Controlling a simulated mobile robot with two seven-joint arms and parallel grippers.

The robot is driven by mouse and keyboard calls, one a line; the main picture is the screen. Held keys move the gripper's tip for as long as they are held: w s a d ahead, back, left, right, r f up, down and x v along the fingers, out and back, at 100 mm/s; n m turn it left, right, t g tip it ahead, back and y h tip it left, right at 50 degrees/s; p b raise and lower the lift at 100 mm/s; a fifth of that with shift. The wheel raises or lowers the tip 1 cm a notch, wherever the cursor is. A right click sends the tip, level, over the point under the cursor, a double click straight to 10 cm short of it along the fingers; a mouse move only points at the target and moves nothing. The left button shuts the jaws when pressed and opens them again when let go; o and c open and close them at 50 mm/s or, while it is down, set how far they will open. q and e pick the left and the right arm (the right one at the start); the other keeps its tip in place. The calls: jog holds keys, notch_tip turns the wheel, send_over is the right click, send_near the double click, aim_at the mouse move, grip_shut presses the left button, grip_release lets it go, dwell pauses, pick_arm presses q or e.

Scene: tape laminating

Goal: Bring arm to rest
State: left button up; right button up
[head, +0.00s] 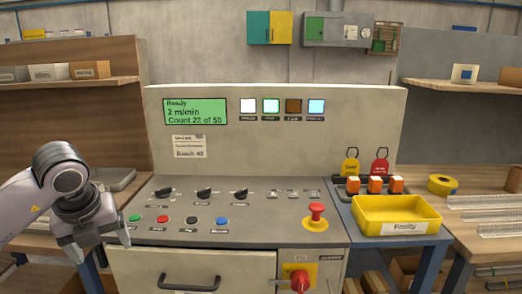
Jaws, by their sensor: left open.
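My left gripper (101,252) hangs at the lower left of the head view, its fingers pointing down and apart, with nothing visible between them. It is in front of the left end of the machine's control panel (265,233), beside the green button (134,218). I cannot tell whether it touches the panel edge. My right gripper does not show.
The panel carries several buttons, black knobs (204,192) and a red emergency stop (316,216). Its display (195,111) reads "Ready". A yellow tray (397,214) and yellow tape roll (442,184) are at the right. A drawer handle (189,282) sticks out below.

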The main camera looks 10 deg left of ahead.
pick_arm(q)
jog(key=s+d+f+m+g+h, duration=0.1)
jog(key=d+f+m+h, duration=0.15)
jog(key=d, duration=0.35)
jog(key=s+d+f+m+g+h+p, duration=0.1)
jog(key=d+f+h, duration=0.1)
jog(key=d+h, duration=0.35)
jog(key=s+d+f+m+g+h, duration=0.1)
jog(key=s+d+f+h, duration=0.1)
jog(key=d, duration=0.6)
jog(key=s+d+r+n+t+h+p, duration=0.15)
jog(key=d+r+n+t+h, duration=0.3)
jog(key=d+h, duration=0.45)
jog(key=w+a+f+n+t+y+p, duration=0.1)
jog(key=a+f+n+t+y, duration=1)
jog(key=n, duration=1)
jog(key=s+a+f+n+g+y, duration=0.2)
jog(key=s+f+n+g+y, duration=0.2)
jog(key=s+f, duration=0.7)
notch_tip(320, 180, down, 4)
jog(key=shift+s+a+f+n+g+p, duration=0.1)
jog(key=shift+s+a+n+g+p, duration=0.1)
jog(key=shift+n+g+p, duration=0.4)
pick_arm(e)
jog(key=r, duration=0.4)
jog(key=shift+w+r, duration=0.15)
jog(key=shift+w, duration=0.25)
